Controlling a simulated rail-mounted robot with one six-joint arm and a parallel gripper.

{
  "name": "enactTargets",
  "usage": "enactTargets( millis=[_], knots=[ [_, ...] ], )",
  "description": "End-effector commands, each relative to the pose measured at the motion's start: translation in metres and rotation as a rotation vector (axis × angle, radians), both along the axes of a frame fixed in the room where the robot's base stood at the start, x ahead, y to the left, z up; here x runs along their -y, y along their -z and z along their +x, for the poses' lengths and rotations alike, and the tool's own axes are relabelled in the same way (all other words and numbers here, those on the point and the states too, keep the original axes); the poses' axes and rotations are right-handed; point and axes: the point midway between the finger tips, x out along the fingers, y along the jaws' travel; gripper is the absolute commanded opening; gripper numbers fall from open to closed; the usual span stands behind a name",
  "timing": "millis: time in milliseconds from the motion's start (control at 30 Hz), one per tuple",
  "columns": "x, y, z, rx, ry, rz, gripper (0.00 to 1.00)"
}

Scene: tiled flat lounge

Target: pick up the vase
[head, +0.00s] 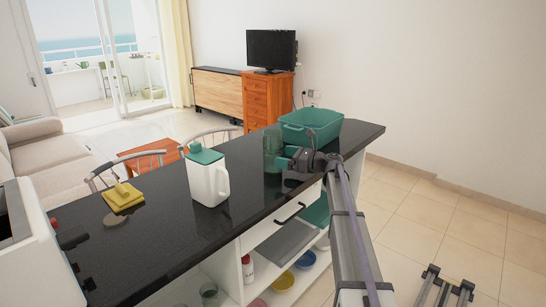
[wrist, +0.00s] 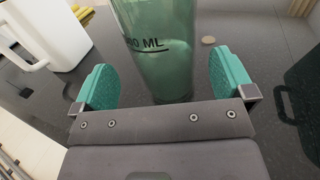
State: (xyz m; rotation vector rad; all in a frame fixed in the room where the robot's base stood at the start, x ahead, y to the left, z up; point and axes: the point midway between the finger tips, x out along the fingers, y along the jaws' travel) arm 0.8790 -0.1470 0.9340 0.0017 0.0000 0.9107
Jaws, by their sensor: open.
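The vase is most likely the green see-through glass vessel (head: 272,145) standing upright on the black counter. In the wrist view the vessel (wrist: 155,50) stands in the middle, with dark "ML" lettering on its side and its top cut off by the frame. My gripper (head: 282,159) is low over the counter, just right of the vessel. In the wrist view its teal fingers (wrist: 162,82) are wide apart, one on each side of the vessel's lower part, with gaps on both sides. How far the vessel reaches between the fingers is hard to tell.
The black counter (head: 240,205) also bears a green tub (head: 311,126) to the right, a white jug with a green lid (head: 208,180) to the left, and a yellow cloth-like item (head: 123,196). A small round tan disc (wrist: 208,40) lies behind the vessel.

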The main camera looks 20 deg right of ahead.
Motion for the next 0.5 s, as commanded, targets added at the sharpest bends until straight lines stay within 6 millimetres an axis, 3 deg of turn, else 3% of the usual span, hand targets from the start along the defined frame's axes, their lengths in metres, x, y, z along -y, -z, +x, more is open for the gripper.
enactTargets(
  millis=[167, 333, 500],
  knots=[
    [-0.006, -0.001, 0.006, 0.0, -0.001, -0.001, 1.0],
    [-0.03, -0.003, 0.028, 0.0, -0.002, -0.001, 1.0],
    [-0.04, -0.002, 0.035, 0.0, 0.001, -0.001, 1.0]
  ],
)
